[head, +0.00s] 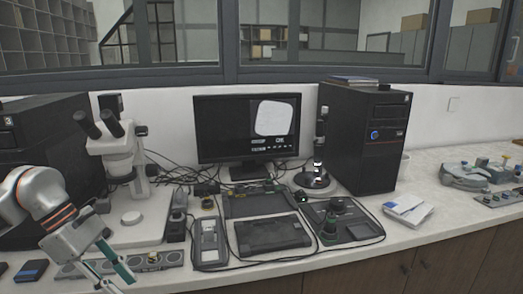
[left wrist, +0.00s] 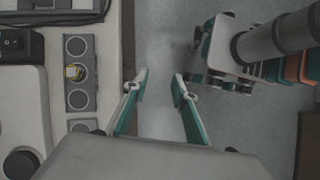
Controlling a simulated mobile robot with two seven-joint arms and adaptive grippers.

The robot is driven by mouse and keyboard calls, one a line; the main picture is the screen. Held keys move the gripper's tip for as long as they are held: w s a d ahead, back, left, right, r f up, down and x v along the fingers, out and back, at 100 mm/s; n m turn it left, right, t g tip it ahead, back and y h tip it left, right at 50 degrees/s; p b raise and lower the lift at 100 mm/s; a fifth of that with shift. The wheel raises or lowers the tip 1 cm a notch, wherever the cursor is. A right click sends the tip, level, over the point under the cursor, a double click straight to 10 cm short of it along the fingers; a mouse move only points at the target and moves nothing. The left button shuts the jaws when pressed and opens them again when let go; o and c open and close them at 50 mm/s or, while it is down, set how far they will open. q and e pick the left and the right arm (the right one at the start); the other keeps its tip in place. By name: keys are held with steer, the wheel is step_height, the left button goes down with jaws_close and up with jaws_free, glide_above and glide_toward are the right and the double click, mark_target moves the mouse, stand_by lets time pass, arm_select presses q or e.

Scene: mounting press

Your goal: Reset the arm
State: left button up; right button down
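My left arm comes in from the left in the head view. My left gripper (head: 122,286) is low at the front edge of the bench, with its teal-sided fingers pointing down. In the left wrist view my left gripper (left wrist: 161,88) is open, with a clear gap between the fingertips and only grey floor below. It holds nothing. A grey strip with round recesses (left wrist: 78,102) lies on the bench to the left of the fingers. A small gold-topped part (left wrist: 74,72) sits in its middle recess; it also shows in the head view (head: 153,258). My right gripper is in neither view.
A microscope (head: 118,150) stands behind the left arm. A monitor (head: 247,130), a black computer tower (head: 362,140), flat black devices (head: 272,235) and loose cables crowd the bench. The front right bench top (head: 440,225) is bare.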

arm_select(q)
steer(key=s+d+n+t+h+p, duration=0.1)
steer(key=d+n+t+h, duration=0.6)
steer(key=d+n+h, duration=1.25)
steer(key=a+f+n+t+y+p, duration=0.1)
steer(key=a+f+n+t+y, duration=0.1)
steer(key=f+n+t+y, duration=0.5)
steer(key=a+f+n+t+y, duration=0.2)
steer(key=a+f+n+y, duration=0.1)
steer(key=f+n+y, duration=0.95)
steer(key=s+a+f+n+g+y, duration=0.1)
steer(key=s+a+f+n+g, duration=0.1)
steer(key=s+f+n, duration=0.3)
steer(key=s+a+f+n+g+y, duration=0.1)
steer(key=s+f+n+g+y, duration=0.1)
steer(key=s+f+n, duration=0.3)
steer(key=s+f+g, duration=0.1)
steer(key=s+f, duration=0.2)
steer(key=s, duration=0.1)
steer(key=shift+a+f, duration=0.25)
steer(key=shift+a, duration=0.1)
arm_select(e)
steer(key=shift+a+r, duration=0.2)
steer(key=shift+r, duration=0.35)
